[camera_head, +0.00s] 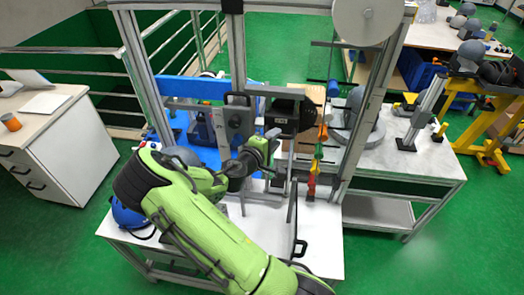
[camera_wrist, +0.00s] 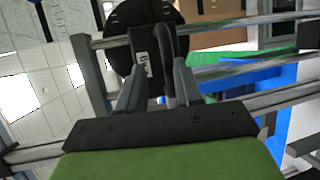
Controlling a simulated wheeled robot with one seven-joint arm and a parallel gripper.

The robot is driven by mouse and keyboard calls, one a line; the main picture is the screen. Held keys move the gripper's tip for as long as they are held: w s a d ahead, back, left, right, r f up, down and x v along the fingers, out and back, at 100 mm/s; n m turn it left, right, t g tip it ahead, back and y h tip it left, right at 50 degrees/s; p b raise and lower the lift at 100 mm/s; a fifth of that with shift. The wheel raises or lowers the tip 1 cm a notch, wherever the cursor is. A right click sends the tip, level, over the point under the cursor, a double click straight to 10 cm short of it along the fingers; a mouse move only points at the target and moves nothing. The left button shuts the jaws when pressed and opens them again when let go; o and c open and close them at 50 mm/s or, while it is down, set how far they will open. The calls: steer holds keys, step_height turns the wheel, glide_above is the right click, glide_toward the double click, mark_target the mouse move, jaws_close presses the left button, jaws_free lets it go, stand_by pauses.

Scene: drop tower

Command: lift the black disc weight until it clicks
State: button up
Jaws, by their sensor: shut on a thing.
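The black disc weight (camera_head: 291,108) hangs inside the metal frame of the tower, a little above the end of my arm. My gripper (camera_head: 272,135) reaches in from the lower left. In the wrist view its fingers (camera_wrist: 160,60) are shut around the handle part at the disc. The exact contact is partly hidden by the fingers.
Metal posts (camera_head: 352,105) and rails stand close around my gripper. A large pale disc (camera_head: 367,20) sits at the top of the frame. Coloured clips (camera_head: 319,150) hang to the right. A white bench (camera_head: 320,240) lies below. A blue helmet (camera_head: 128,212) is at the left.

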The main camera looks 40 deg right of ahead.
steer(key=b+v, duration=0.1)
steer(key=v, duration=1)
steer(key=shift+a, duration=0.25)
steer(key=shift+s, duration=0.1)
steer(key=s+a+f+m+g+y+b, duration=0.1)
steer(key=s+a+f+m+g+y, duration=0.2)
steer(key=s+a+m+y, duration=0.5)
steer(key=s+a+r+n+t+y+b, duration=0.1)
steer(key=s+a+r+n+t+y, duration=0.3)
steer(key=s+a+r+y, duration=0.3)
steer(key=s+a+r, duration=0.3)
steer(key=a+r, duration=0.1)
steer(key=shift+a, duration=0.4)
